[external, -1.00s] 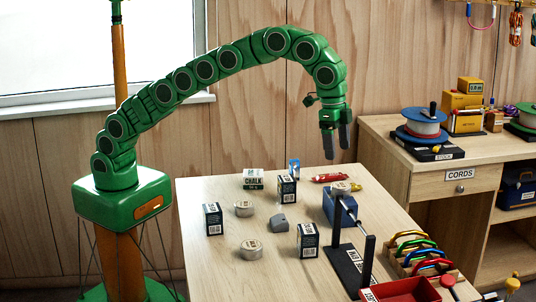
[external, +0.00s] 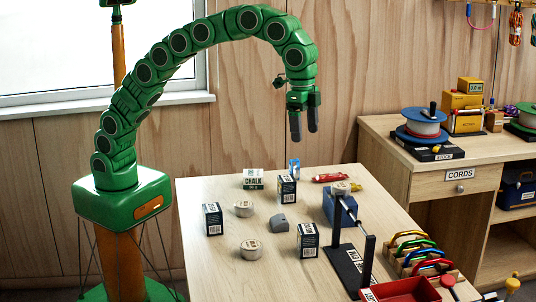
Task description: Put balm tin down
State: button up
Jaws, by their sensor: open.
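My gripper (external: 304,135) is open and empty, high above the back of the work table (external: 215,275). Three round, flat tins are in view, and I cannot read which is the balm tin. One tin (external: 342,187) lies on top of the blue block (external: 330,209), right of and below my gripper and apart from it. Another tin (external: 243,209) lies flat on the table left of centre. The third tin (external: 251,250) lies flat nearer the front.
Dark labelled boxes (external: 213,219) and (external: 307,240), a chalk box (external: 253,179) and a grey block (external: 283,222) stand on the table. A black stand with a rod (external: 365,262), a carabiner rack (external: 415,262) and a red tray (external: 400,291) fill the right front. The left front is clear.

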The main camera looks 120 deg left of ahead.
jog(key=s+d+g, duration=0.1)
jog(key=s+d, duration=0.2)
jog(key=s, duration=0.9)
jog(key=s+d, duration=0.4)
jog(key=s, duration=0.9)
jog(key=s+d+f, duration=0.1)
jog(key=s+f, duration=0.2)
jog(key=s, duration=0.6)
jog(key=s+d+f+g, duration=0.1)
jog(key=s+f, duration=0.2)
jog(key=s, duration=0.7)
jog(key=s+f, duration=0.2)
jog(key=s, duration=0.7)
jog(key=shift+s+d+f+g, duration=0.4)
jog(key=shift+o, duration=0.3)
